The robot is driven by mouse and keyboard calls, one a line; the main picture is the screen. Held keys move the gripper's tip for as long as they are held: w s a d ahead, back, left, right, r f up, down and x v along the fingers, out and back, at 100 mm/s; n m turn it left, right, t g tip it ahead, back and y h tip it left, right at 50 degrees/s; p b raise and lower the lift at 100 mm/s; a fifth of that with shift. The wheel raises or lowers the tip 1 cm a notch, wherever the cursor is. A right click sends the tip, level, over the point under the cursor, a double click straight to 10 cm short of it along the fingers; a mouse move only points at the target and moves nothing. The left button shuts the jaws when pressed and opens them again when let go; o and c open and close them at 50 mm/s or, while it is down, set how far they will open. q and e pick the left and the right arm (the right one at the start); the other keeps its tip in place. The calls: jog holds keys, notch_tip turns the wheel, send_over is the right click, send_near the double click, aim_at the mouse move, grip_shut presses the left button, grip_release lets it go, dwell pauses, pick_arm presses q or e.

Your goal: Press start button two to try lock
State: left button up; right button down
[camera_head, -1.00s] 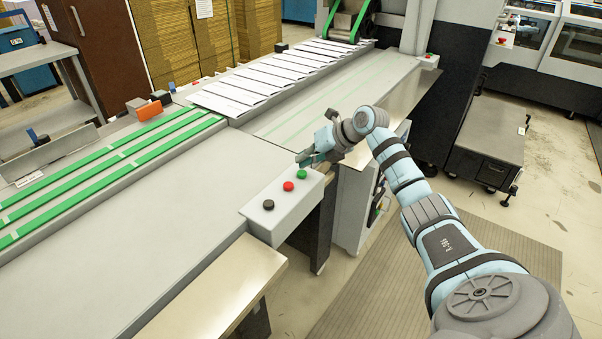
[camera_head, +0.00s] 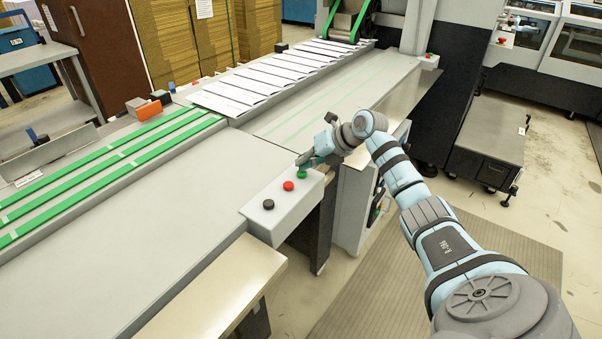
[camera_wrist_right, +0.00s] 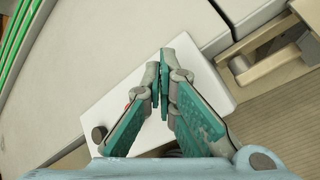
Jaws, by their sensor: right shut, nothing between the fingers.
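A grey-white button box (camera_head: 257,215) sits at the machine's near edge. It carries a green button (camera_head: 302,175), a red button (camera_head: 288,186) and a black button (camera_head: 268,204). My right gripper (camera_head: 302,162) is shut and empty, its fingertips at the green button; I cannot tell whether they touch it. In the right wrist view the closed fingers (camera_wrist_right: 162,62) lie over the white box top (camera_wrist_right: 205,72). They hide the green button and most of the red one. The black button (camera_wrist_right: 99,133) shows at the lower left. My left gripper is out of view.
A row of paper sheets (camera_head: 270,78) lies on the conveyor behind. Green belts (camera_head: 110,165) run along the left. A second small button box (camera_head: 429,60) stands farther back. A low grey cabinet (camera_head: 487,135) stands on the floor at right.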

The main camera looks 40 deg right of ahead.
jog(key=shift+f, duration=0.4)
dwell(0.4)
jog(key=shift+r+p, duration=0.85)
jog(key=shift+r, duration=0.15)
notch_tip(320, 180, up, 5)
jog(key=p, duration=0.4)
jog(key=shift+r+p, duration=0.1)
jog(key=shift+p, duration=0.3)
